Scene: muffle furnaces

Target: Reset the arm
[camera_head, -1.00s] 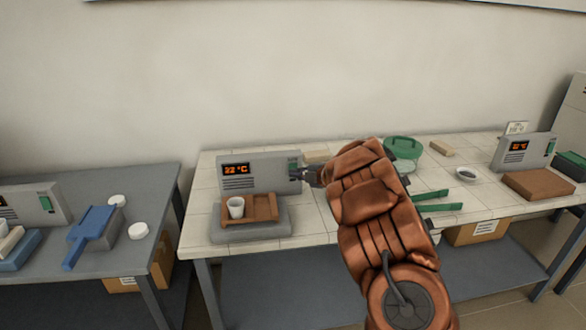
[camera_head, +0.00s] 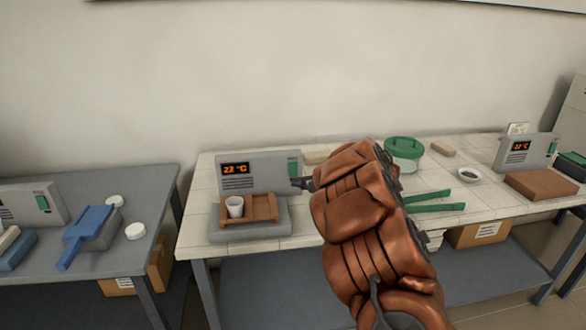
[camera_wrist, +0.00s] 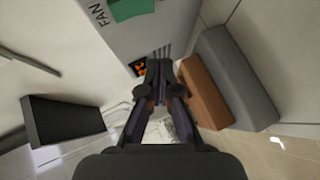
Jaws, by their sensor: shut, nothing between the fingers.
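My arm reaches in from the lower right in the head view. My gripper (camera_head: 302,184) is shut and empty, just right of the middle grey furnace (camera_head: 234,172) and close to its green switch (camera_head: 294,166). In the wrist view the shut fingers (camera_wrist: 160,64) point at a grey panel (camera_wrist: 150,32) marked FAN, with a green switch (camera_wrist: 131,8) and an orange display (camera_wrist: 138,67). I cannot tell whether the fingertips touch the panel.
A white cup (camera_head: 235,207) stands on a brown tray (camera_head: 265,207) before the middle furnace. Right are a green-lidded container (camera_head: 404,151), green tongs (camera_head: 432,203), a small bowl (camera_head: 469,174) and another furnace (camera_head: 522,150). A grey table (camera_head: 150,205) stands left.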

